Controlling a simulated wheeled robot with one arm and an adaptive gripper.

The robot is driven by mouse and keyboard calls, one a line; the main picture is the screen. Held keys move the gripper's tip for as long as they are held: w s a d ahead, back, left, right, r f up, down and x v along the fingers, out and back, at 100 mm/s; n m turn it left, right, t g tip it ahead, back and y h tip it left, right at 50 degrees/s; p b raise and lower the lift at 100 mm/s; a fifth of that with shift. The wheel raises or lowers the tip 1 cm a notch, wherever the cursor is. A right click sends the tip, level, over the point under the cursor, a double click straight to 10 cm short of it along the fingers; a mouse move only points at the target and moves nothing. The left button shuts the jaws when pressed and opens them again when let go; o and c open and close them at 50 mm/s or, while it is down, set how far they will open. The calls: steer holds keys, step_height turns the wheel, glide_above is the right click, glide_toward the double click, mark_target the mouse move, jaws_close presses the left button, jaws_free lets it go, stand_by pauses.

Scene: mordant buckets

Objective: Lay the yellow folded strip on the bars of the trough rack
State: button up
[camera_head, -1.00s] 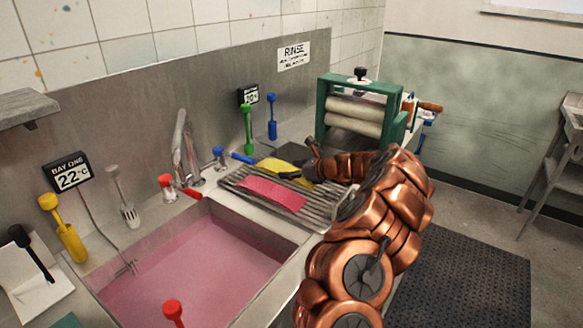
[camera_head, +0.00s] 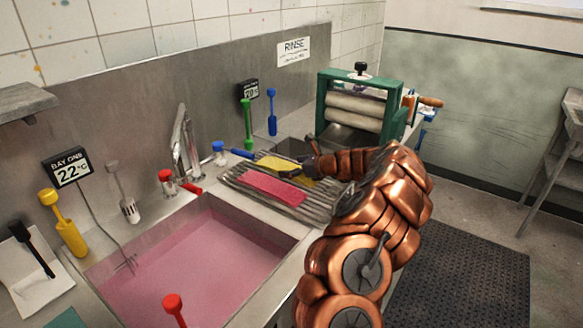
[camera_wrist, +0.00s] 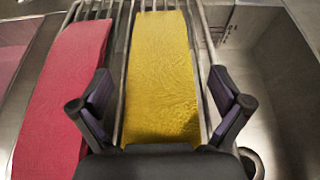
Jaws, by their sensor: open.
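The yellow folded strip (camera_wrist: 160,70) lies flat along the bars of the trough rack (camera_wrist: 124,20), beside a pink-red strip (camera_wrist: 68,85). In the head view the yellow strip (camera_head: 278,164) is partly hidden by my gripper (camera_head: 298,170). In the wrist view my gripper (camera_wrist: 163,105) is open, its two fingers spread on either side of the near end of the yellow strip. The strip is not clamped between them. I cannot tell whether a finger touches it.
A pink bath (camera_head: 190,265) fills the near sink. A green-framed roller wringer (camera_head: 360,105) stands at the back right. An empty basin (camera_wrist: 275,85) lies right of the rack.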

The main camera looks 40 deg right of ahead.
steer(key=v, duration=1.2)
